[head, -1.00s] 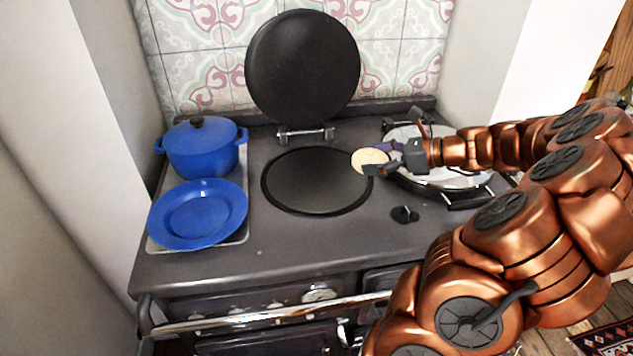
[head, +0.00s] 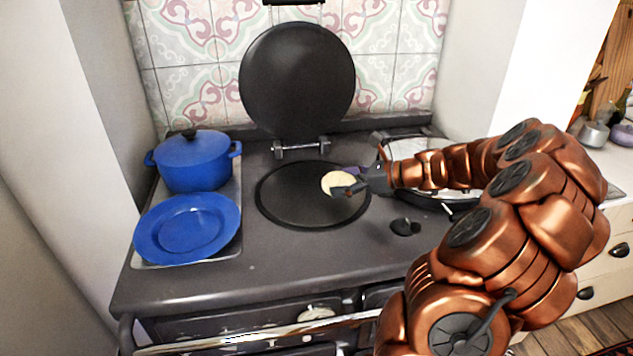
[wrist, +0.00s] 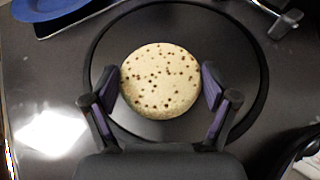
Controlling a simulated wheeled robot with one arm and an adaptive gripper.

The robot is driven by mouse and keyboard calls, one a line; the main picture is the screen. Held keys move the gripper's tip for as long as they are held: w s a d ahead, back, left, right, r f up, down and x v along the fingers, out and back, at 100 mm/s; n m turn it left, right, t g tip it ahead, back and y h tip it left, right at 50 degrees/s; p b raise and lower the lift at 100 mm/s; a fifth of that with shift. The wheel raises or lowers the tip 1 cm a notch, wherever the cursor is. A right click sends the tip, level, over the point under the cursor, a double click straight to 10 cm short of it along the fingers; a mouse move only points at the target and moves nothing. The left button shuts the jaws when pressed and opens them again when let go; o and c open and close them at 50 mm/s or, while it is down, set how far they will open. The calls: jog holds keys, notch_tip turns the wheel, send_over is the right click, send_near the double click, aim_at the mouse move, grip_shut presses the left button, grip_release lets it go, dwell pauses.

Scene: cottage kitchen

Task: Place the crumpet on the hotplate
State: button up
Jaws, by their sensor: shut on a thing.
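The crumpet (head: 336,183) is a round, pale disc with small brown holes. It also shows in the wrist view (wrist: 160,80), held between the two fingers. My gripper (head: 347,182) is shut on the crumpet by its sides; it shows in the wrist view too (wrist: 161,88). The hotplate (head: 290,200) is a dark round plate set in the range top, under its raised round lid. In the head view the crumpet is over the right part of the hotplate. In the wrist view the hotplate (wrist: 225,60) surrounds it. I cannot tell how high above the plate the crumpet is.
The raised black lid (head: 297,82) stands behind the hotplate. A blue pot (head: 193,165) and a blue plate (head: 188,228) sit on a tray at the left. A second round burner area (head: 430,200) lies at the right, partly behind my arm. A small black knob (head: 405,227) is near it.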

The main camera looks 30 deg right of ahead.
jog(key=p, duration=0.1)
send_over(316, 190)
jog(key=shift+s+f, duration=0.25)
jog(key=shift+f, duration=0.1)
jog(key=shift+w+f, duration=0.25)
jog(key=shift+f+p, duration=0.3)
jog(key=shift+f, duration=1.25)
jog(key=shift+f, duration=0.15)
jog(key=o, duration=0.7)
jog(key=shift+c, duration=0.2)
